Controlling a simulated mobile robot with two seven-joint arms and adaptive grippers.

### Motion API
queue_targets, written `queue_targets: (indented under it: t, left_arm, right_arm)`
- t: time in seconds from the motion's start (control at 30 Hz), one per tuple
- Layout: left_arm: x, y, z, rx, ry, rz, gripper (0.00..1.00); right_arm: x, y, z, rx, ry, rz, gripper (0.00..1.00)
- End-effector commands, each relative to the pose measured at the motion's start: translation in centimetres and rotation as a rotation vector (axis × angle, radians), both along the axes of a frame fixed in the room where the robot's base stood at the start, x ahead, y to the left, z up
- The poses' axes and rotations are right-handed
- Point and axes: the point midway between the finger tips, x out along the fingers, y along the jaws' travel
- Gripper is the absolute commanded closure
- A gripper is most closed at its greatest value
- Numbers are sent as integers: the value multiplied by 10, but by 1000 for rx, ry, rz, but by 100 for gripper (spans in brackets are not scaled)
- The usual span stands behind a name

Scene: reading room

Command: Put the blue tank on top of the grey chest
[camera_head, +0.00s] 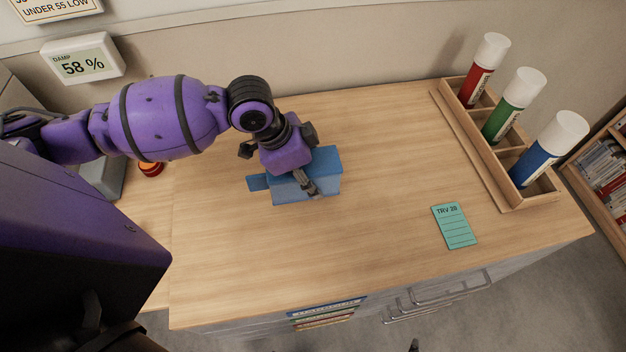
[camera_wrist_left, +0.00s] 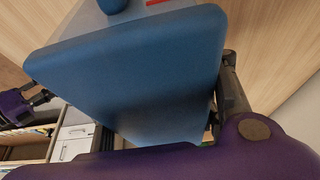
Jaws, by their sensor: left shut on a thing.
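The blue tank (camera_head: 308,178) is a blocky blue body with a smaller part sticking out on its left. It is over the wooden top of the grey chest (camera_head: 400,318), left of the middle. My left gripper (camera_head: 312,190) is shut on it from above and partly covers it. The tank (camera_wrist_left: 140,75) fills much of the left wrist view. I cannot tell whether its underside touches the wood. A purple and black part, apparently my right gripper (camera_wrist_left: 38,98), shows small at the left of the wrist view; its jaws are unclear.
A wooden rack (camera_head: 487,150) with red, green and blue white-capped cylinders stands at the right. A teal card (camera_head: 454,226) lies near the front right. A red-orange button (camera_head: 151,169) is at the left. The top's middle and front are clear.

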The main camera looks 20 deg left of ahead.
Motion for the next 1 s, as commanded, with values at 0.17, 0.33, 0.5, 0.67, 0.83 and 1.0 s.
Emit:
queue_targets:
  t: [0.17, 0.33, 0.5, 0.67, 0.83, 1.0]
  left_arm:
    - [8, -1, -6, -2, -4, 0, 100]
    - [10, -1, -31, -2, -1, 1, 100]
    - [11, -1, -40, -1, -6, -1, 100]
    - [11, -1, -39, -2, -7, -1, 100]
    - [10, 0, -43, 1, -3, -1, 45]
    - [10, 0, -43, 1, -3, -1, 29]
  right_arm:
    - [-1, -1, -1, -3, 3, 4, 60]
    - [-4, -2, -4, -6, 7, 5, 60]
    - [-3, -3, -4, -8, 5, 6, 60]
    - [-2, -3, -3, -8, 2, 6, 60]
    - [-1, -3, -2, -8, 1, 6, 60]
    - [0, -3, -2, -7, 0, 5, 60]
